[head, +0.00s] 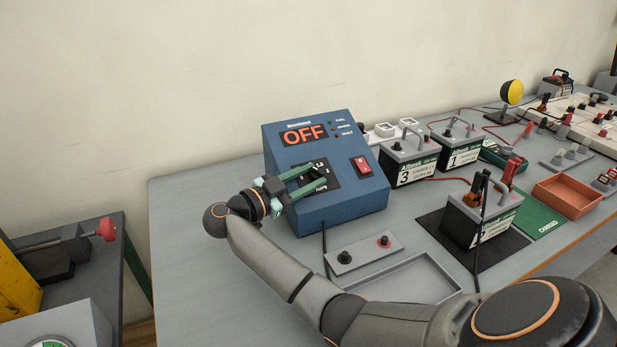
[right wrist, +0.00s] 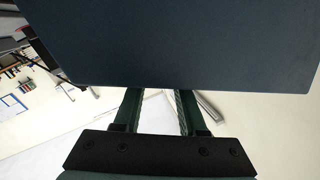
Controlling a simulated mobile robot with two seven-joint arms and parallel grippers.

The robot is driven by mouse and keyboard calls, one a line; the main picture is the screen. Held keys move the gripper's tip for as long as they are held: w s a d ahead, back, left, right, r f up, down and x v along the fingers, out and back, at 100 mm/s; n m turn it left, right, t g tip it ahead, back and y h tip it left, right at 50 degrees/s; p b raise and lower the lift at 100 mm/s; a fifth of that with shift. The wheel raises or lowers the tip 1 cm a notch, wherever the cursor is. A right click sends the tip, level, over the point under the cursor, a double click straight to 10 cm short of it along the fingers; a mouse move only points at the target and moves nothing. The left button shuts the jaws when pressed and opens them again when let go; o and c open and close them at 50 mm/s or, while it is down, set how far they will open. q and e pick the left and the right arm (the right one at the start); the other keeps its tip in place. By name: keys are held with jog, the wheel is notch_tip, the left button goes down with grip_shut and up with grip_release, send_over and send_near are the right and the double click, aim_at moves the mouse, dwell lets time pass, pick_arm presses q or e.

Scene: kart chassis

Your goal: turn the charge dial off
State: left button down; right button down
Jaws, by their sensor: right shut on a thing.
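The blue charger box (head: 335,205) stands on the grey table, and its orange display (head: 304,134) reads OFF. The charge dial sits on the black panel (head: 331,179) on its sloped front, and the dial itself is mostly hidden by my fingers. My right gripper (head: 308,178) reaches in from the left and is shut on the dial. In the right wrist view, the box (right wrist: 190,40) fills the upper part and the green fingers (right wrist: 157,105) run up behind its edge, so their tips are hidden. My left gripper is in neither view.
A red switch (head: 362,166) is right of the dial panel. Batteries (head: 408,160) stand to the right, one on a black mat (head: 432,222) with clamps. A terminal block (head: 362,252) and a grey tray (head: 395,278) lie in front. The table's left end is clear.

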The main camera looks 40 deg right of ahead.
jog(key=shift+r+p, duration=0.15)
jog(key=shift+p, duration=0.25)
jog(key=n+t+p, duration=0.1)
jog(key=p, duration=0.1)
jog(key=n+t+p, duration=0.1)
jog(key=t+p, duration=0.1)
jog(key=n+t+h+p, duration=0.1)
jog(key=p, duration=0.1)
jog(key=shift+s+t, duration=0.3)
jog(key=shift+f+n+t+p, duration=0.25)
jog(key=shift+n+t+p, duration=0.1)
jog(key=shift+n+t, duration=0.35)
jog(key=c, duration=0.5)
grip_release()
jog(key=shift+f, duration=0.1)
